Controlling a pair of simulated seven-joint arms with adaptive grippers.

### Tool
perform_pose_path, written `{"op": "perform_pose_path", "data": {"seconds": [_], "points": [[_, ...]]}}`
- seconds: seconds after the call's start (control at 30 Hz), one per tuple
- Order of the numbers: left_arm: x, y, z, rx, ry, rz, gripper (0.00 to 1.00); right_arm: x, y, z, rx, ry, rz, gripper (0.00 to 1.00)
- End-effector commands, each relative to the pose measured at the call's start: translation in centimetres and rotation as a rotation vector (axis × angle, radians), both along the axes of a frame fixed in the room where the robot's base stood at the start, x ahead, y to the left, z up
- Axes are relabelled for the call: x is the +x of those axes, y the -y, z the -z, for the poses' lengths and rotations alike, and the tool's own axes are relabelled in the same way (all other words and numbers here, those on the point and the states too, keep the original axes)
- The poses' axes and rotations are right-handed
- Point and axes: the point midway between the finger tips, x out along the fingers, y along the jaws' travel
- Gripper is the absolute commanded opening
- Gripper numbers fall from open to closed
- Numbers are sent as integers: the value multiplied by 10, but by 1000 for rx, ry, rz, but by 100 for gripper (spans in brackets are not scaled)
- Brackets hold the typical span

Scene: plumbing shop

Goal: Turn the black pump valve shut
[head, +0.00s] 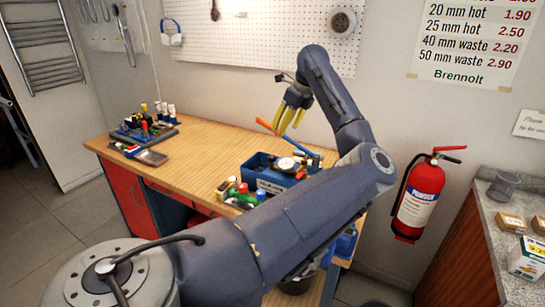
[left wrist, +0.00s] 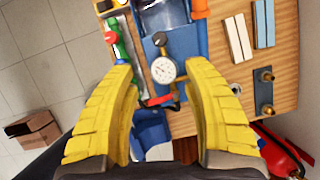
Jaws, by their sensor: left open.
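The test pump is a blue box (head: 268,181) on the wooden bench, with a round white gauge (head: 287,163) and an orange-gripped handle (head: 268,127) slanting above it. In the left wrist view the gauge (left wrist: 162,69) shows between my fingers, with a dark part tipped red (left wrist: 160,101) just below it. I cannot tell for sure which dark part is the black valve. My left gripper (head: 288,119) has yellow fingers, is open and empty, and hangs above the back of the pump, apart from it. My right gripper is in neither view.
A tray of fittings (head: 145,131) and a grey case (head: 151,158) lie at the bench's far left. A fire extinguisher (head: 418,199) hangs at the right. The bench middle is clear.

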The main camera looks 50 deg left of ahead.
Motion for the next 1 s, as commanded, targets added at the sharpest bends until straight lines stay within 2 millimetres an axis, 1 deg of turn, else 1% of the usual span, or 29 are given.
{"op": "perform_pose_path", "data": {"seconds": [0.03,0.2,0.6,0.8,1.0], "points": [[-2,-4,9,0,-2,-2,49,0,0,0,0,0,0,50],[-4,-15,38,0,-5,0,49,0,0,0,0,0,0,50],[-8,-42,103,0,-4,2,49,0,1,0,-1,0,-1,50],[-9,-52,125,1,-2,2,49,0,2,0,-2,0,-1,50],[-10,-56,138,1,-2,4,49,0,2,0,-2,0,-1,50]]}}
